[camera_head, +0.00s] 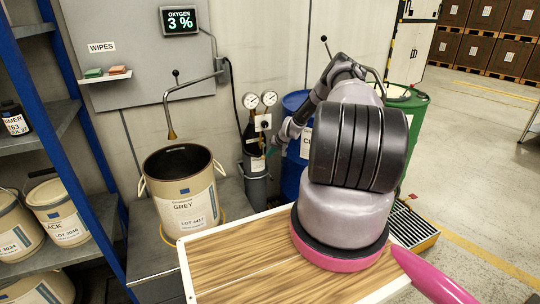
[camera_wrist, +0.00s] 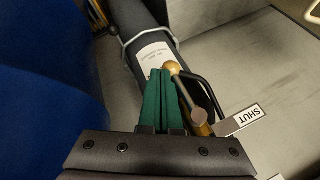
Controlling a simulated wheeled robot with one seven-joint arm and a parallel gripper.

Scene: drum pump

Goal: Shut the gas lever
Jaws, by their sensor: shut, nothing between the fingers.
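The gas lever (camera_wrist: 185,92) appears in the wrist view as a short brass rod with a round ball end, beside a brass valve body. A white "SHUT" label (camera_wrist: 240,120) lies to its right, and the lever points away from it, up and left. My gripper (camera_wrist: 160,72) has its green fingers closed together and empty. The fingertips are just left of the ball end; I cannot tell whether they touch it. In the head view my gripper (camera_head: 270,152) reaches the grey gas bottle (camera_head: 255,165); the lever is too small to make out there.
Two gauges (camera_head: 260,100) sit above the bottle. A blue drum (camera_head: 295,103) stands close to its right, and an open grey drum (camera_head: 180,190) to its left. A black curved tube (camera_wrist: 205,88) runs beside the lever. A wooden-topped table (camera_head: 250,262) is in front.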

